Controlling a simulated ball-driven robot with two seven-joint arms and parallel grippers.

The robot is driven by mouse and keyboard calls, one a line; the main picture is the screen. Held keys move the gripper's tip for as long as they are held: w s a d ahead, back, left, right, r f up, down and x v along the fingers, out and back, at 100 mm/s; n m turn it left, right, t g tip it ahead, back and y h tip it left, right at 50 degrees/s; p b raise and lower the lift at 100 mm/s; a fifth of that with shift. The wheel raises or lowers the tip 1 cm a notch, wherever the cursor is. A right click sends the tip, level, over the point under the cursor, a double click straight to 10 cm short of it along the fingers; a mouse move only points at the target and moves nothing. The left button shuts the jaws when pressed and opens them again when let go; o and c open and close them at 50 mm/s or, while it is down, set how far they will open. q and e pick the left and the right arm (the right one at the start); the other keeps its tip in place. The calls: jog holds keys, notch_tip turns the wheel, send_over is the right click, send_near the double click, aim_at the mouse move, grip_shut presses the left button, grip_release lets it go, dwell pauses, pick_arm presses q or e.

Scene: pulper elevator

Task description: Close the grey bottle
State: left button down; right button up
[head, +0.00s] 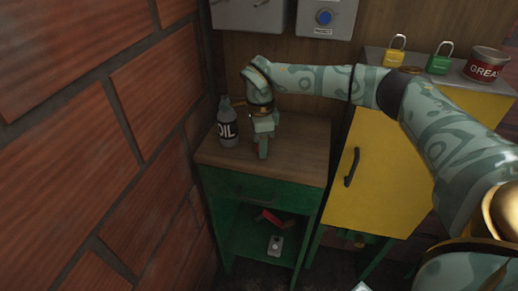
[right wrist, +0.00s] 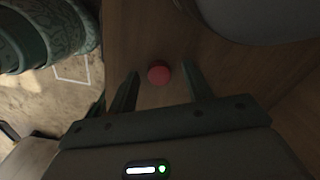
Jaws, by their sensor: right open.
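The grey bottle (head: 228,127) with a black OIL label stands upright on the wooden top of the green cabinet, near its left side. My right gripper (head: 263,150) points down just right of the bottle. In the right wrist view its fingers (right wrist: 161,73) are open, and a round red cap (right wrist: 158,74) shows in the gap between them, not gripped. A grey rounded surface (right wrist: 260,12) at the top of that view looks like the bottle. In the head view the cap is mostly hidden by the gripper. My left gripper is not in view.
The green cabinet's wooden top (head: 300,150) is clear on the right. A brick wall (head: 100,150) stands close on the left. A yellow cabinet (head: 375,185) on the right bears a yellow padlock (head: 395,55), a green padlock (head: 439,63) and a grease can (head: 486,66).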

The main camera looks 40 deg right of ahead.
jog(key=shift+r, duration=0.1)
jog(key=c, duration=1)
jog(key=shift+c, duration=0.2)
